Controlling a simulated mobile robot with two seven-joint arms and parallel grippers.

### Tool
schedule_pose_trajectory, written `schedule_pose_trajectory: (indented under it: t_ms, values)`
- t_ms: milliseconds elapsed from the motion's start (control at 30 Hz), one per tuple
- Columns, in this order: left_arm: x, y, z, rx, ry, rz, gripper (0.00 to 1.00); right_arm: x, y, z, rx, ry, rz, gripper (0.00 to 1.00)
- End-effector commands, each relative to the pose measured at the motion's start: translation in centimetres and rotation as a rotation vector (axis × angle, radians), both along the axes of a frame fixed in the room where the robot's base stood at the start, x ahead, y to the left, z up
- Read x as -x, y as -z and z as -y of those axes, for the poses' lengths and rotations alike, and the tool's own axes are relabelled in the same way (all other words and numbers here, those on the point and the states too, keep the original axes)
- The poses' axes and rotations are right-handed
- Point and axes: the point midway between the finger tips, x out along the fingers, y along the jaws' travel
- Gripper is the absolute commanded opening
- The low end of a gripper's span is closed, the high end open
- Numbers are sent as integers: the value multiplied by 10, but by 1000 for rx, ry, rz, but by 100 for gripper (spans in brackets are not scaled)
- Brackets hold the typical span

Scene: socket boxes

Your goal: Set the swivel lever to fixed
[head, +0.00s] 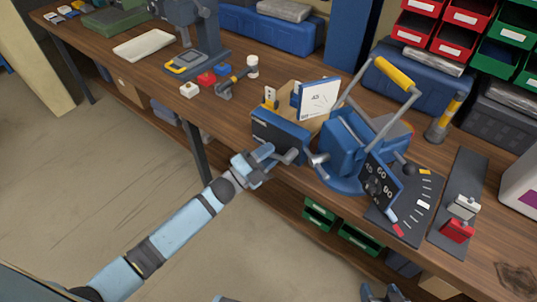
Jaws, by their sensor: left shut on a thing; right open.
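A blue machine (345,142) with a yellow-gripped U-shaped handle (397,75) stands on a round blue base at the bench's front edge. A grey swivel lever (319,159) projects from the left of the base. My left gripper (283,156) reaches in from the lower left and is shut at the lever's outer end; its fingers partly hide the contact. Which setting the lever is at cannot be read. My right gripper (379,293) shows only partly at the bottom edge, open, below and away from the machine.
Green bins (319,215) hang under the bench.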

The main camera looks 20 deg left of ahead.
Motion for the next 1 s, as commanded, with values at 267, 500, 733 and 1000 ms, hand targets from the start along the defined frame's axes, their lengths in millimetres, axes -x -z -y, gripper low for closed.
schedule_pose_trajectory:
  t_ms: [267,500,733,1000]
  values:
    - [0,2,1,33,-1,-13,0,3,4,0,4,-8,-2,60]
    - [0,3,1,33,0,-14,0,9,9,3,16,-14,-14,60]
    - [1,3,1,32,0,-16,38,7,8,3,15,-11,-12,60]
    - [1,5,2,31,0,-17,38,4,6,2,9,-7,-7,60]
